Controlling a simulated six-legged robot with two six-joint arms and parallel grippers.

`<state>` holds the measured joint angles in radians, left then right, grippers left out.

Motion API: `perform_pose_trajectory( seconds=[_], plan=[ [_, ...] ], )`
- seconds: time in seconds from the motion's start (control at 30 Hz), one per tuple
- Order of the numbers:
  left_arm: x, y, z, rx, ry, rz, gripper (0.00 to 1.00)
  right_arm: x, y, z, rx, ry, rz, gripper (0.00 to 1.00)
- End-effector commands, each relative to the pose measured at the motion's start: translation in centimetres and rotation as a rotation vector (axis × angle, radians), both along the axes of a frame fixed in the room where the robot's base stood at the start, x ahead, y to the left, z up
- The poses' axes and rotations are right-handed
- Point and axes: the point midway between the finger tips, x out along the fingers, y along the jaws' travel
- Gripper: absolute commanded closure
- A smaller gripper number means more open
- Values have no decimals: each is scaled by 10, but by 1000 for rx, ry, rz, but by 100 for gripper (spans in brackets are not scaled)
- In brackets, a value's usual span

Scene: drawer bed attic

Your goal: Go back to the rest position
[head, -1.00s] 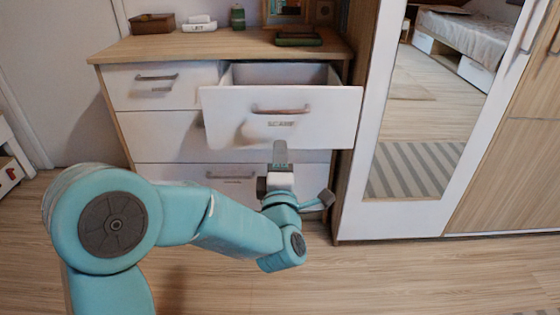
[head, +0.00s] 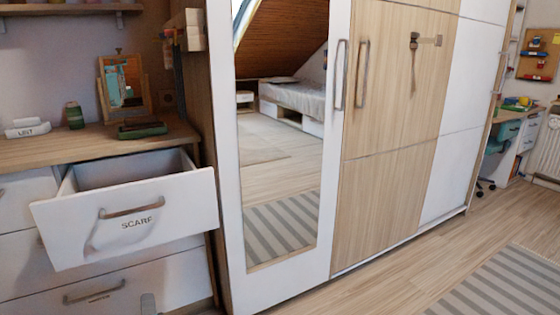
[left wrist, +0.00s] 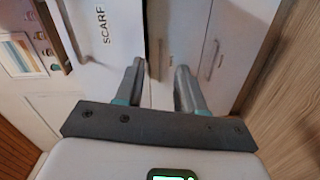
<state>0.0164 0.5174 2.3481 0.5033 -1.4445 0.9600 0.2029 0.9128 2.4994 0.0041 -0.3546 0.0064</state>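My left gripper (left wrist: 160,68) is open in the left wrist view, with a gap between its two fingers and nothing held. The top drawer (head: 130,215), white with a grey handle and the label SCARF, stands pulled out of the dresser. It also shows in the left wrist view (left wrist: 115,25), apart from the fingers. My right gripper is not in view.
The dresser top (head: 75,148) holds a white box (head: 27,128), a green jar (head: 74,116), a dark green item (head: 142,130) and a framed picture (head: 122,82). A mirrored wardrobe (head: 340,230) stands to the right. The floor (head: 400,275) in front is clear, with a striped rug (head: 505,285).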

Motion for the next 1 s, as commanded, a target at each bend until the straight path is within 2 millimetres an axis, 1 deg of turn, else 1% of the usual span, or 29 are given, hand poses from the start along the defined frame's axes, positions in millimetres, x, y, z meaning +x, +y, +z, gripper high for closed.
perform_pose_trajectory(
  seconds=[0.03, 0.07, 0.1, 0.13, 0.17, 0.2, 0.27, 0.3, 0.37, 0.4, 0.43, 0.53, 0.6, 0.7, 0.73, 0.77, 0.8, 0.87, 0.97, 1.0],
  plan=[
    [-4, -5, -45, 1, 127, -48, 61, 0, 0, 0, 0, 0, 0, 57],
    [-7, -12, -70, 6, 207, -87, 61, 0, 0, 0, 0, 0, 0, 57],
    [-13, -20, -102, 12, 313, -145, 61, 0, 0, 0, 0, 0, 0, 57],
    [-20, -28, -126, 17, 393, -192, 61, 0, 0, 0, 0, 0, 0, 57],
    [-28, -36, -148, 25, 473, -246, 61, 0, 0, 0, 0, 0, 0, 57],
    [-41, -48, -176, 35, 579, -322, 61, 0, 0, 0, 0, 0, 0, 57],
    [-64, -67, -213, 52, 726, -445, 61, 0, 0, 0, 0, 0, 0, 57],
    [-80, -79, -234, 65, 815, -532, 61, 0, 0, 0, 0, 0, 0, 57],
    [-106, -98, -259, 86, 930, -665, 61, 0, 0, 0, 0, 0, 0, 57],
    [-122, -109, -272, 101, 996, -754, 61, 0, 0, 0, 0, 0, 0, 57],
    [-135, -117, -279, 114, 1041, -824, 61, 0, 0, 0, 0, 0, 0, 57],
    [-177, -144, -297, 173, 1164, -1070, 61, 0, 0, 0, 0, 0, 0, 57],
    [-204, -158, -300, 240, 1225, -1265, 61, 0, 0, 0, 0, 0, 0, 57],
    [-235, -170, -300, 352, 1272, -1521, 61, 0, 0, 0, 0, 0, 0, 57],
    [-234, -170, -288, 380, 1264, -1535, 61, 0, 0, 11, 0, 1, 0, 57],
    [-233, -170, -273, 376, 1264, -1528, 61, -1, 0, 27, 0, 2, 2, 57],
    [-234, -170, -262, 373, 1265, -1527, 61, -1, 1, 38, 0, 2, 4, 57],
    [-234, -171, -247, 373, 1266, -1528, 61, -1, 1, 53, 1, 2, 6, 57],
    [-235, -171, -219, 373, 1267, -1531, 61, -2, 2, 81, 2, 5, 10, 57],
    [-235, -172, -207, 373, 1267, -1532, 61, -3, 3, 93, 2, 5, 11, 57]
  ],
)
